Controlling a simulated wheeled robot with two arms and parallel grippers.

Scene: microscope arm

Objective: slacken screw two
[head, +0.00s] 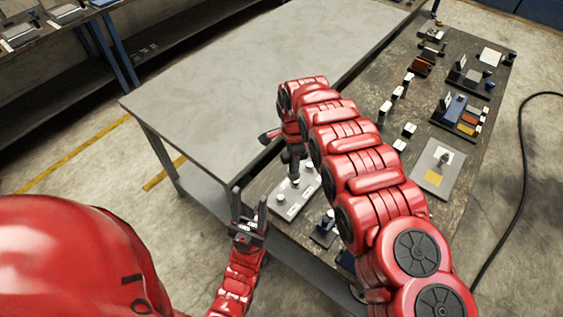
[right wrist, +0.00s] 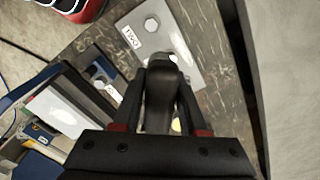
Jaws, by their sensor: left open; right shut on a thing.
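A light grey plate (head: 303,200) lies on the dark bench near its front left corner, with pale screw heads on it. In the right wrist view the plate (right wrist: 190,45) carries a white label reading TWO (right wrist: 130,37) beside a hex screw head (right wrist: 151,24). My right gripper (right wrist: 160,72) is shut on a dark tool (right wrist: 159,100), pointing down over the plate. The tool's far end covers part of the plate, so its contact with a screw cannot be told. My left gripper (head: 249,197) is open and empty, left of the plate, fingers upward.
The dark bench (head: 385,85) holds several small white blocks, dark fixtures and a grey tray (head: 430,185) to the right. A bare grey table (head: 240,70) stands behind on the left. A black cable (head: 520,150) lies on the floor at right.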

